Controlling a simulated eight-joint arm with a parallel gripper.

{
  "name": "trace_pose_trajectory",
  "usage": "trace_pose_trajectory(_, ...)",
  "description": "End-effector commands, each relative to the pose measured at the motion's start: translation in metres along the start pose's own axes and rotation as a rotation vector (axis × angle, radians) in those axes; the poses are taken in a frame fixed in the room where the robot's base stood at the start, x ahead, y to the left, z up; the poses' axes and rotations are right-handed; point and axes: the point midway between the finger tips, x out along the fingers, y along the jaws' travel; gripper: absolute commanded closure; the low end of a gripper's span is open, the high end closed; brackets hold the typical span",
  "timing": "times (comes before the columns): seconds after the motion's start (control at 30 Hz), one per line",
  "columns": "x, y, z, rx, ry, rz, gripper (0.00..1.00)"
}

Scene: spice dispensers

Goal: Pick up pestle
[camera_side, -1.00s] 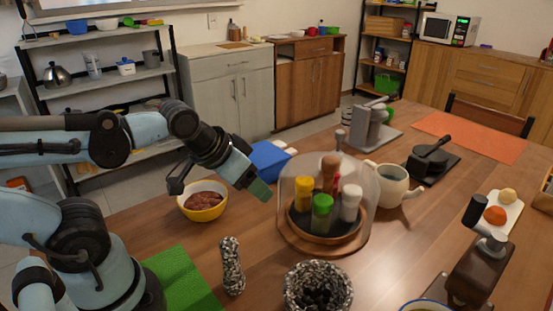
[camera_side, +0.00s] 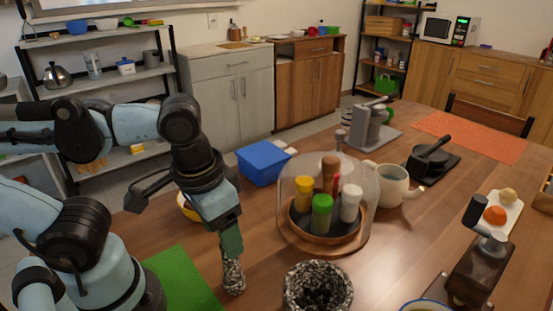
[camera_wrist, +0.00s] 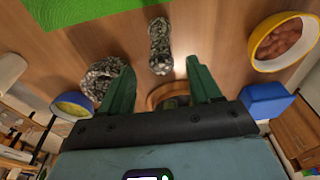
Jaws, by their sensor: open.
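The pestle (camera_side: 233,278) is a speckled grey stone piece standing upright on the wooden table near the front. In the side view its upper part is covered by my gripper (camera_side: 231,243), which points down at it. In the wrist view the pestle (camera_wrist: 160,46) shows whole, just beyond the two green fingertips of my gripper (camera_wrist: 158,76) and roughly centred between them. The fingers are spread apart with nothing between them. The speckled mortar (camera_side: 318,290) stands to the right of the pestle, and it also shows in the wrist view (camera_wrist: 100,88).
A covered spice tray (camera_side: 325,249) stands behind the mortar. A green mat (camera_side: 183,281) lies left of the pestle. A yellow bowl (camera_side: 188,207), partly hidden by my arm, and a blue box (camera_side: 264,165) are further back. A white teapot (camera_side: 392,186) is to the right.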

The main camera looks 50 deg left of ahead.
Motion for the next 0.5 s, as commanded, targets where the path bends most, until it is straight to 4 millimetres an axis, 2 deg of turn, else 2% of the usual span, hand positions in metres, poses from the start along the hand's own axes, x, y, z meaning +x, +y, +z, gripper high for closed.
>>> trace_pose_trajectory(0.1,0.011,0.000,-0.001,0.000,0.000,0.000,0.37)
trace_pose_trajectory(0.5,0.031,-0.001,-0.002,-0.001,0.001,0.001,0.37)
